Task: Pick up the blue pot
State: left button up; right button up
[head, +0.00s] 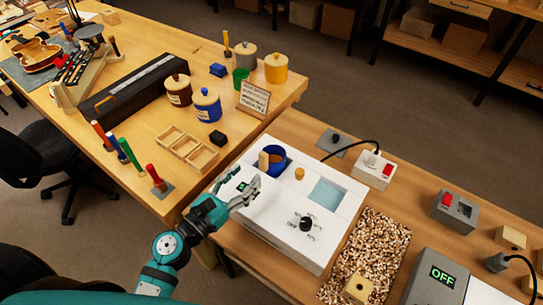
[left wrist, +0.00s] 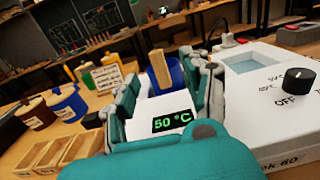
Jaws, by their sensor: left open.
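An open blue pot (head: 281,157) with brown contents sits in the white heater (head: 318,240), and a light wooden piece stands at its left side. In the left wrist view the blue pot (left wrist: 176,77) shows between my fingers, farther off, partly behind the wooden stick (left wrist: 160,68). My left gripper (head: 248,192) is open and empty above the heater's near left part, short of the pot and apart from it. A second blue pot (head: 207,108), with a pale lid, stands on the left bench; it also shows in the left wrist view (left wrist: 68,104). My right gripper is not in view.
The heater has a display reading 50 °C (left wrist: 172,123), a black knob (head: 307,223) and a pale blue square basin (head: 327,193). A wooden divided tray (head: 187,149), a black block (head: 218,138) and a sign (head: 254,97) stand left of it. A cork-like mat (head: 372,250) lies right.

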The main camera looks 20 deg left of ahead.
aim_at(261, 160)
pick_arm(q)
jog(key=x, duration=0.3)
jog(key=shift+w+d+p, duration=0.15)
jog(key=shift+w+p, duration=0.2)
jog(key=shift+p, duration=0.05)
jog(key=shift+w, duration=0.15)
jog(key=shift+w+d+f, duration=0.1)
jog(key=shift+w+d, duration=0.05)
jog(key=shift+w, duration=0.2)
jog(key=x, duration=0.2)
jog(key=p+x, duration=0.1)
jog(key=shift+w+f, duration=0.25)
jog(key=shift+w, duration=0.15)
jog(key=shift+w+f, duration=0.1)
jog(key=shift+w, duration=0.25)
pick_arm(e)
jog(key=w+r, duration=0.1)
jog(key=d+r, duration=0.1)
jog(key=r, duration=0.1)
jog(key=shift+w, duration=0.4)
pick_arm(q)
jog(key=shift+s, duration=0.1)
grip_shut()
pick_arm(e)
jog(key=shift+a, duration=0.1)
